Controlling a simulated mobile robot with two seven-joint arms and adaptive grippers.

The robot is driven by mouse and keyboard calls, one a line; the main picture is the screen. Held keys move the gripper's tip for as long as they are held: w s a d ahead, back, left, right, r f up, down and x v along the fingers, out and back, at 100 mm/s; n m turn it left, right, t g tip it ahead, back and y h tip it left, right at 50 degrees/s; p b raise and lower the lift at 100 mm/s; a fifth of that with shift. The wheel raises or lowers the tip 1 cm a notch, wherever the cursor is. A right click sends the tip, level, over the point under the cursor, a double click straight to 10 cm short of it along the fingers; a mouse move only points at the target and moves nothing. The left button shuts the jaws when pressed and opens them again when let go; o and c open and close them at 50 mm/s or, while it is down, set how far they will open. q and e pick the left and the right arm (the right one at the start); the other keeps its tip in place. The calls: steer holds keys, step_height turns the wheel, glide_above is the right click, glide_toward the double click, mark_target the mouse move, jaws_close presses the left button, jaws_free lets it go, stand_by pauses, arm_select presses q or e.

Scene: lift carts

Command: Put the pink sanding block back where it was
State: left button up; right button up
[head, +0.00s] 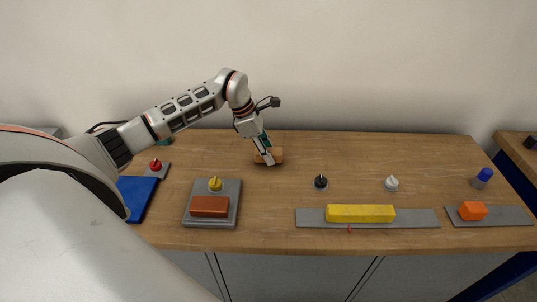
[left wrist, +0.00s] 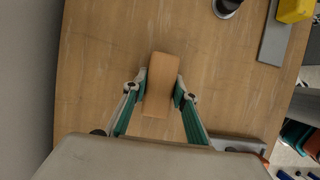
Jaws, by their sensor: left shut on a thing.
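I see no plainly pink block. A tan-orange block (head: 276,156) is at the back middle of the wooden table, between the fingers of my left gripper (head: 264,152). In the left wrist view the gripper (left wrist: 161,92) has one finger on each long side of the block (left wrist: 160,72) and is shut on it. I cannot tell whether the block touches the table or is just above it. My right gripper is not in view.
A red-brown block (head: 209,207) lies on a grey plate (head: 232,190) with a yellow knob (head: 215,184). A yellow block (head: 360,213) and an orange block (head: 472,210) lie on grey strips. Black (head: 320,182) and white (head: 391,184) knobs stand behind. The table's back right is clear.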

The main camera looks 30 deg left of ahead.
arm_select(q)
steer(key=shift+f, duration=0.55)
steer(key=shift+f, duration=0.1)
steer(key=o, duration=1.1)
steer(key=shift+c, duration=0.2)
steer(key=b+v, duration=0.1)
steer(key=v, duration=1.1)
steer(key=shift+d, duration=0.15)
steer(key=shift+s, duration=0.1)
